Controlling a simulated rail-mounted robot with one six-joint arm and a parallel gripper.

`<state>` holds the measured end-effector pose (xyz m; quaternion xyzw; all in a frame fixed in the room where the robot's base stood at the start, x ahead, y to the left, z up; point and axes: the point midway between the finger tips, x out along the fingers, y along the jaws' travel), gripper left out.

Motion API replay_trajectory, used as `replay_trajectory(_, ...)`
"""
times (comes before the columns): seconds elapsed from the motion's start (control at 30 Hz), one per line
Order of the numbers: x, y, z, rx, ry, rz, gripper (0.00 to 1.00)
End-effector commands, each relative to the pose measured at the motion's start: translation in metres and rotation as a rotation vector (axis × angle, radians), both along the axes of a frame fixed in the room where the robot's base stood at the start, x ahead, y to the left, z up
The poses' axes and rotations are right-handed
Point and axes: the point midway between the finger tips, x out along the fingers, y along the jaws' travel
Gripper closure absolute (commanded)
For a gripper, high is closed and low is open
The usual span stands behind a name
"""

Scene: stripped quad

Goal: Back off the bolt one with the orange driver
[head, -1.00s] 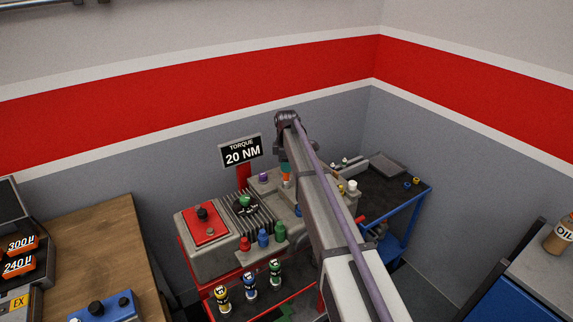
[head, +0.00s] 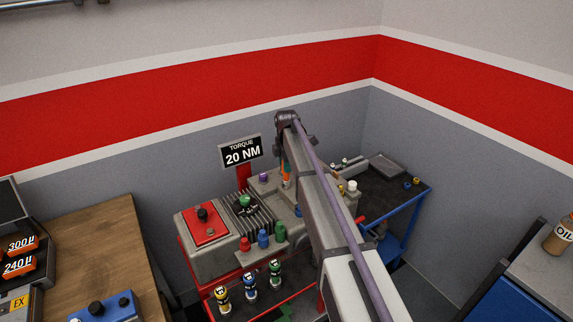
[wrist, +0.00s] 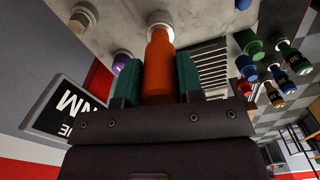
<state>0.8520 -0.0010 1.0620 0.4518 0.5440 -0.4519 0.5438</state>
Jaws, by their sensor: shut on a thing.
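The orange driver (wrist: 160,66) is held between the teal fingers of my gripper (wrist: 158,80) in the wrist view. The fingers are shut on its body, one on each side. Its far end meets a pale round fitting (wrist: 159,20) on the grey engine block (wrist: 118,22). The bolt under the driver is hidden, and I cannot tell how it is seated. In the head view the orange driver (head: 286,180) shows as a small strip left of my arm, upright over the block. No label marking bolt one is readable.
A purple cap (head: 264,177), a green cap (head: 246,201) and several coloured caps stand near the driver on the block. The torque sign reading 20 NM (head: 242,152) stands close behind. A blue cart (head: 414,205) is on the right and a wooden bench (head: 100,235) on the left.

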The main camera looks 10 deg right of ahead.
Motion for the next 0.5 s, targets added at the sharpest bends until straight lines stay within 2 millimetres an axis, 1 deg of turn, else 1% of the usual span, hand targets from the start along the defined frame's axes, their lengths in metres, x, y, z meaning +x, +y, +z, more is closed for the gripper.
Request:
replay_trajectory(0.03,0.000,0.000,0.005,0.000,0.000,0.000,0.94)
replay_trajectory(0.17,0.000,0.000,0.015,0.000,0.000,-0.001,0.94)
replay_trajectory(0.33,0.000,0.000,0.014,0.000,0.000,-0.011,0.94)
replay_trajectory(0.5,0.000,0.000,0.014,0.000,0.000,-0.197,0.94)
